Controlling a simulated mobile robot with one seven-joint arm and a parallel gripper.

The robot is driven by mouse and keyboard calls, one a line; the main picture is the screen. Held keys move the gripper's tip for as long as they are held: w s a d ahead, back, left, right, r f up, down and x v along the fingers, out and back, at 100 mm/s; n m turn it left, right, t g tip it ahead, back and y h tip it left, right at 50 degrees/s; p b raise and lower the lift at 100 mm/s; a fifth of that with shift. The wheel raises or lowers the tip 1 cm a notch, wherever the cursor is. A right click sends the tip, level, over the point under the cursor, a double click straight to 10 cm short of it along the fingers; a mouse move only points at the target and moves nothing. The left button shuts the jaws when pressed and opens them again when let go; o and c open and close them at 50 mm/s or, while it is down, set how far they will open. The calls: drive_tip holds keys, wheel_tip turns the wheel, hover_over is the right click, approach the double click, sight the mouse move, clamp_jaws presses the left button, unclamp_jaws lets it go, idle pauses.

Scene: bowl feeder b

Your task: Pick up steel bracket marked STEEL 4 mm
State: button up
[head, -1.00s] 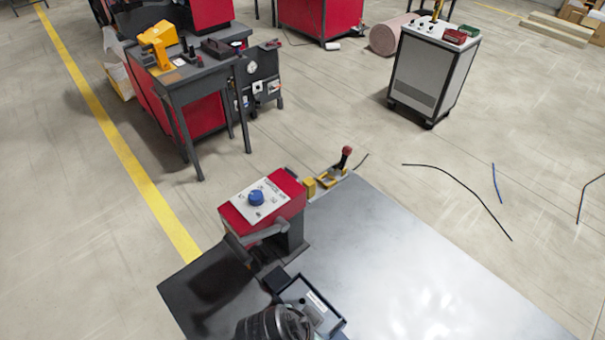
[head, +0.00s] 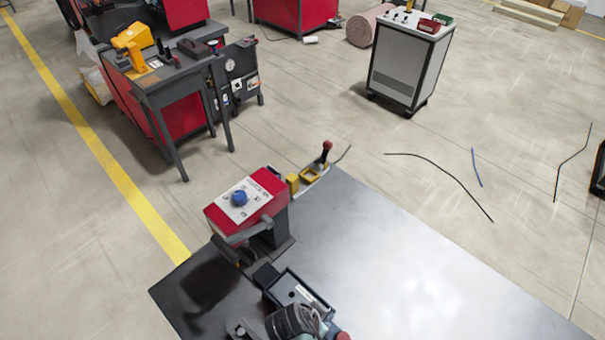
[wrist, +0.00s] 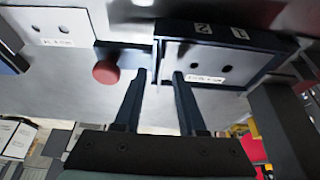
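In the wrist view a grey metal plate with two holes (wrist: 212,57) sits in a dark blue tray (wrist: 225,28) marked 1 and 2. Its small white label is blurred but seems to read STEEL 4 mm. My gripper (wrist: 159,74) is open and empty. Its right fingertip overlaps the plate's left part in the picture; its left fingertip is left of the tray. I cannot tell the depth gap or any contact. In the head view the dark tray (head: 270,298) lies on the table, partly hidden by my arm's end (head: 293,322).
Another holed plate (wrist: 48,25), its label apparently starting AL, is at the wrist view's upper left. A red knob (wrist: 106,72) is beside the left finger. A red control box (head: 246,196) stands behind the tray. The metal table (head: 420,270) is clear on the right.

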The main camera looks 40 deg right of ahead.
drive_tip(key=shift+d+f, duration=0.2)
drive_tip(key=shift+f, duration=0.3)
clamp_jaws()
drive_tip(key=shift+w+r, duration=0.1)
idle(1.0)
